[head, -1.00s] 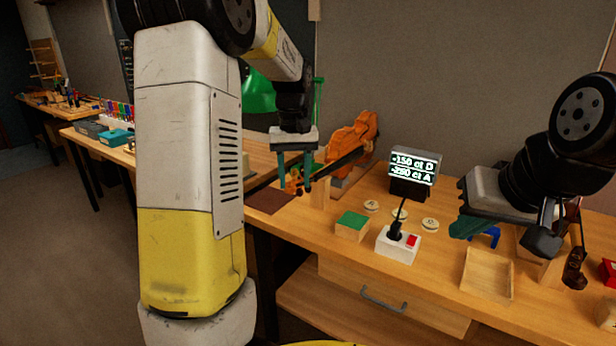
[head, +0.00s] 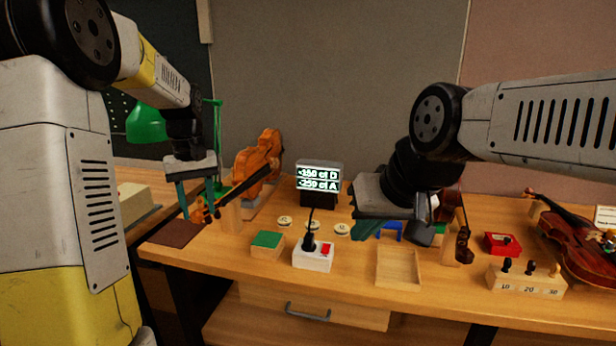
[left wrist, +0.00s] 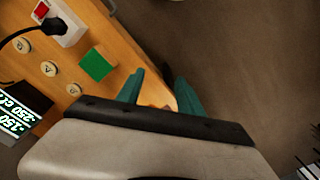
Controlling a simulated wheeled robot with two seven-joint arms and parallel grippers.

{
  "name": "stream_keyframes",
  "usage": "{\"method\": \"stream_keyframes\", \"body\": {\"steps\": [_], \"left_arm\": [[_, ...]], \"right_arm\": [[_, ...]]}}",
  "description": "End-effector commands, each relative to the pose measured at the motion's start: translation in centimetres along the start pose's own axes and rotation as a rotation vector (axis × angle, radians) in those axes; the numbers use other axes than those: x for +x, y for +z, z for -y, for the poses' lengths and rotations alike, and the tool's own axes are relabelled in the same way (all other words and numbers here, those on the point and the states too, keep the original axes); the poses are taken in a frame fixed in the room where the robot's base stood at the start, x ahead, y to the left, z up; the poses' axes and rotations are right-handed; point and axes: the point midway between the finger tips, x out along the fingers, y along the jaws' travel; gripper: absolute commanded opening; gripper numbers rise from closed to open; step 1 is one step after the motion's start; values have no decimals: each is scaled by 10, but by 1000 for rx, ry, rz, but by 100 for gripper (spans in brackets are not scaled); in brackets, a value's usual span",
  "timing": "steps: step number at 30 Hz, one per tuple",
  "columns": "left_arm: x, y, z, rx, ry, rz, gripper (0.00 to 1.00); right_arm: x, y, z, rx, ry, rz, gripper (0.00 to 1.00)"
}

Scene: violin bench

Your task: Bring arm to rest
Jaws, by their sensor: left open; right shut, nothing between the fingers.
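My left gripper (head: 197,205) is open, fingers pointing down, over the left end of the bench. In the head view it overlaps the scroll end of the orange violin (head: 262,160), whose neck leans on a wooden block; I cannot tell if they touch. In the left wrist view the two teal fingertips (left wrist: 157,80) are apart with nothing gripped. My right gripper (head: 368,232) is shut and empty, above the bench behind the wooden tray (head: 399,268). It partly hides a blue item.
A tuner display (head: 319,178), a white box with a red switch (head: 313,256) and a green-topped block (head: 267,244) stand mid-bench. To the right are a red tray (head: 502,244), a numbered peg block (head: 526,280) and a brown violin (head: 585,248). A green lamp (head: 147,124) is behind my left arm.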

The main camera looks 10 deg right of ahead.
Motion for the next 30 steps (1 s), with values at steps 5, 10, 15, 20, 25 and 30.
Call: {"method": "stream_keyframes", "body": {"steps": [5, 10, 15, 20, 25, 30], "left_arm": [[0, 0, 0, 0, 0, 0, 44], [0, 0, 0, 0, 0, 0, 44], [-3, 3, 1, 4, 8, -6, 44], [-26, 30, 6, 45, 68, -58, 44], [-56, 85, 13, 130, 163, -167, 44], [-72, 143, 19, 223, 230, -295, 44]], "right_arm": [[0, 0, 0, 0, 0, 0, 0], [0, 0, 0, 0, 0, 0, 0], [0, 0, 0, 0, 0, 0, 0], [0, 0, 0, 0, 0, 0, 0], [0, 0, 0, 0, 0, 0, 0], [0, 0, 0, 0, 0, 0, 0]]}}
